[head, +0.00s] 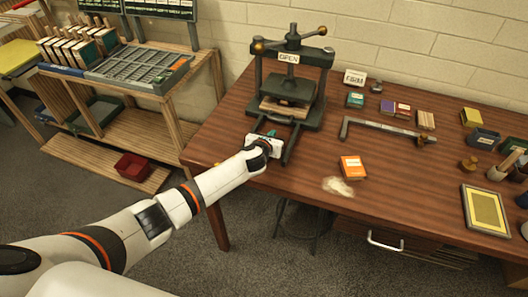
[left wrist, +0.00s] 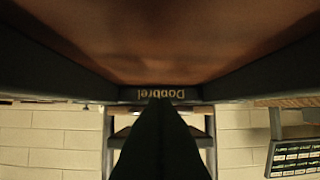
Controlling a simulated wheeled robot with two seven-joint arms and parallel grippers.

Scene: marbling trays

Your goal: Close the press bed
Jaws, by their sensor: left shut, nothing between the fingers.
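The dark green press (head: 289,85) stands at the back left of the wooden table, with an "OPEN" sign on its crossbar. Its bed (head: 284,108) carries a wooden block and sits low between the posts. Two dark rails (head: 292,145) run from it toward the table's front edge. My left gripper (head: 271,134) is shut and empty at the front of the press, by the rails. In the left wrist view the picture is upside down; a dark finger (left wrist: 160,140) fills the lower middle before a lettered plate (left wrist: 158,94). Whether it touches the press I cannot tell.
A long metal bar tool (head: 382,132) lies right of the press. An orange box (head: 352,168) and a pale powder patch (head: 338,187) lie in front. Small boxes and a yellow framed panel (head: 485,211) are further right. A type rack (head: 130,68) stands left.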

